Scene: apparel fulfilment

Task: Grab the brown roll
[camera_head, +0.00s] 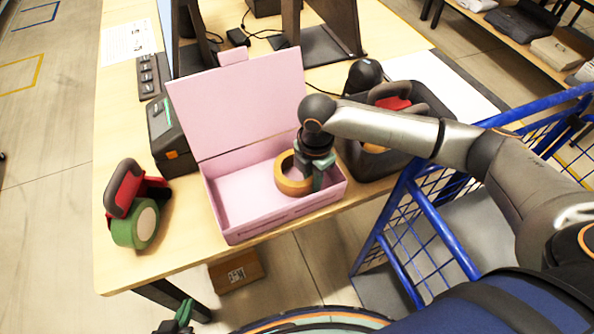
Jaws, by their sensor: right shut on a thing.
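The brown roll (283,181), a tan tape ring, is in the right part of the open pink box (233,203). My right gripper (314,180) reaches down into the box from the right and is shut on the right side of the roll. The gripper hides part of the roll, and I cannot tell whether the roll touches the box floor. My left gripper (183,314) is low at the bottom edge of the view, below the table's front edge and away from the box. Its jaw state is unclear.
A red and green tape dispenser (137,222) stands left on the table (180,254). A black device (168,137) is beside the box. A dark bin (433,103) holding items stands right of the box. A blue wire cart (427,222) is close at the right.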

